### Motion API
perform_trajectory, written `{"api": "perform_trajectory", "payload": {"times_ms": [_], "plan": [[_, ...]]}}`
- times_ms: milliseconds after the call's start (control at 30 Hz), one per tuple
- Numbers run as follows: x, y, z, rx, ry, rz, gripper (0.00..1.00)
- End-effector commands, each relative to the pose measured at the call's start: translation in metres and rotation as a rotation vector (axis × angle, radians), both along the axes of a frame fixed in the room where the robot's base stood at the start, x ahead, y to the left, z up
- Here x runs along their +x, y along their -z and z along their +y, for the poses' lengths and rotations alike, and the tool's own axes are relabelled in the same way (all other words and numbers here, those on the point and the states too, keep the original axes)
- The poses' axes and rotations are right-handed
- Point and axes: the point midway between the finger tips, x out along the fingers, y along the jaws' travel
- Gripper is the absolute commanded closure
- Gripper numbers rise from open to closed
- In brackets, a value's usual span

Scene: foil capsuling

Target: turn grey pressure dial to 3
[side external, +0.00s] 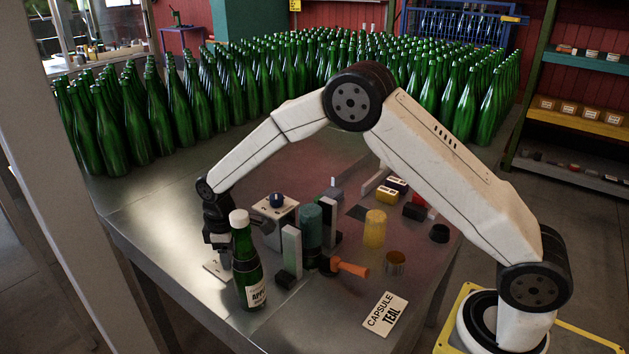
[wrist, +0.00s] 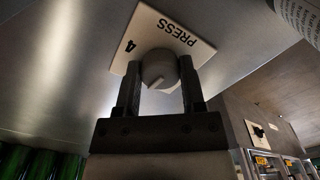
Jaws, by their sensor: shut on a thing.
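The grey pressure dial (wrist: 158,66) sits on a white plate (wrist: 178,28) marked PRESS in the wrist view. A figure 4 shows on the plate beside the dial; no 3 is readable. A pale pointer line shows on the dial's face, but I cannot tell which mark it points to. My gripper (wrist: 160,84) has one finger on each side of the dial and is shut on it. In the side view my gripper (side external: 218,243) reaches down over the plate (side external: 216,270) at the table's front left, and the dial is hidden there.
A green bottle with a white cap (side external: 247,266) stands close to the right of my gripper. A metal box with a blue knob (side external: 275,215), a teal cylinder (side external: 311,226) and an orange-handled tool (side external: 349,268) are further right. Many green bottles fill the back.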

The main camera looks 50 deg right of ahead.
Motion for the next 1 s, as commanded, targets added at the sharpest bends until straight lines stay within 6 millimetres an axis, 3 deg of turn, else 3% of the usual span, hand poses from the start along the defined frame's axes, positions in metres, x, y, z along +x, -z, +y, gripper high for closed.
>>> {"api": "perform_trajectory", "payload": {"times_ms": [267, 767, 1000], "plan": [[-0.0001, -0.0005, 0.0003, 0.0, 0.07, 0.0, 1.0], [-0.0005, -0.0007, 0.0009, -0.001, 0.387, 0.0, 1.0], [-0.0004, -0.0007, 0.001, -0.001, 0.419, 0.0, 1.0]]}}
